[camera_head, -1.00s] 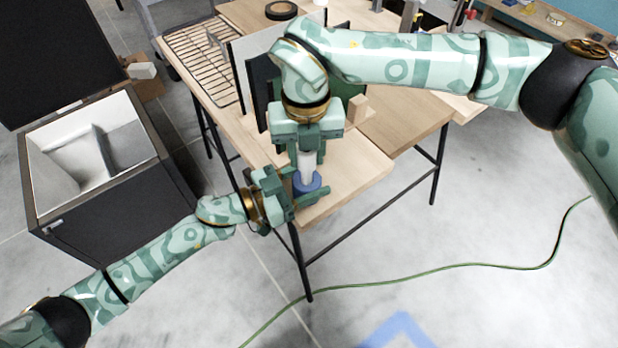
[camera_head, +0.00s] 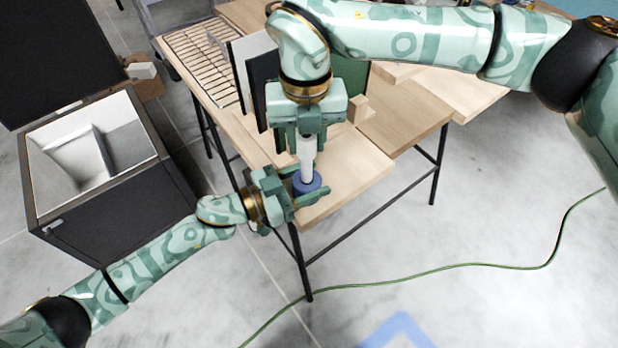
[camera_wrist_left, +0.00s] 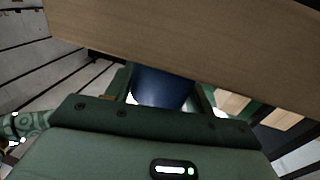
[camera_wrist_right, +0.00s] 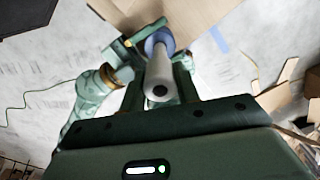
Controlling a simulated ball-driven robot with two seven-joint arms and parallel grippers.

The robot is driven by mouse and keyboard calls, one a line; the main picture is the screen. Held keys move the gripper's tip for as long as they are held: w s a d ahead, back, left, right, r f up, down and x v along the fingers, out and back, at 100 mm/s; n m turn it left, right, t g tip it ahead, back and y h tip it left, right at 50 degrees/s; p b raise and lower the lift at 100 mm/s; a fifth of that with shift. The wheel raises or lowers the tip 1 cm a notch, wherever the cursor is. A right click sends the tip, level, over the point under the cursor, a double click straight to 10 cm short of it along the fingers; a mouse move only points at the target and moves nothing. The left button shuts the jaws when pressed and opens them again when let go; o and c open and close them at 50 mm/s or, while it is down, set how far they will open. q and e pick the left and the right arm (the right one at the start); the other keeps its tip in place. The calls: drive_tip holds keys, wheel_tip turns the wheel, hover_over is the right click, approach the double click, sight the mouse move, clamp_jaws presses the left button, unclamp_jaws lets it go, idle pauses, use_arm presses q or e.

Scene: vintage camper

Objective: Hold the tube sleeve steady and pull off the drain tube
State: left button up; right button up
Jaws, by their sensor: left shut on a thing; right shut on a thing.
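The blue tube sleeve (camera_head: 307,184) is at the front corner of the wooden table. My left gripper (camera_head: 309,193) is shut on it from the side; the sleeve also shows between its fingers in the left wrist view (camera_wrist_left: 160,88). The white drain tube (camera_head: 308,160) stands upright above the sleeve. My right gripper (camera_head: 308,138) is shut on its upper part from above. In the right wrist view the tube (camera_wrist_right: 159,70) points toward the camera with a dark open end, and the sleeve (camera_wrist_right: 158,39) lies beyond it. Whether the tube's lower end is still inside the sleeve cannot be told.
The wooden table (camera_head: 350,178) carries upright dark and white panels (camera_head: 262,85) just behind the grippers and a small wood block (camera_head: 357,107). A dark open-lidded box (camera_head: 110,220) stands at the left. A green hose (camera_head: 440,268) lies on the floor.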

drive_tip(key=shift+r, duration=1.25)
use_arm(q)
drive_tip(key=o, duration=1.1)
drive_tip(key=shift+o, duration=0.2)
drive_tip(key=v, duration=1.2)
